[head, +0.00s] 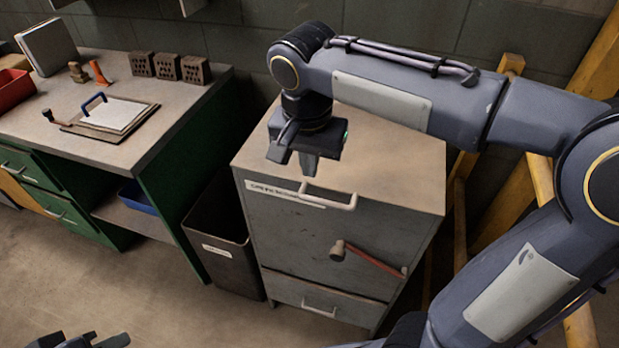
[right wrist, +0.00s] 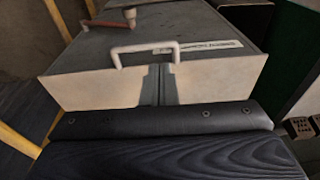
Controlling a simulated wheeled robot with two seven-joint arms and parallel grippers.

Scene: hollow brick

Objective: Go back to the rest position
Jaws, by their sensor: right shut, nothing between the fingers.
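My right gripper (head: 297,160) points down, shut and empty, just above the front edge of the grey cabinet (head: 385,160). In the right wrist view its fingers (right wrist: 159,85) are together, in front of the cabinet's pale top. The cabinet's upper white handle (head: 330,199) shows just below the gripper, and I see no contact. My left gripper (head: 90,342) shows only in part at the bottom left edge; its jaws are cut off. Three dark hollow bricks (head: 168,66) stand in a row on the workbench (head: 190,84).
A dark bin (head: 222,235) stands between bench and cabinet. A red-handled lever (head: 370,260) sticks out from the cabinet front. A clipboard-like board (head: 110,115), an orange cone (head: 99,72) and a red bin (head: 14,92) are on the bench. Yellow beams (head: 590,60) rise at right.

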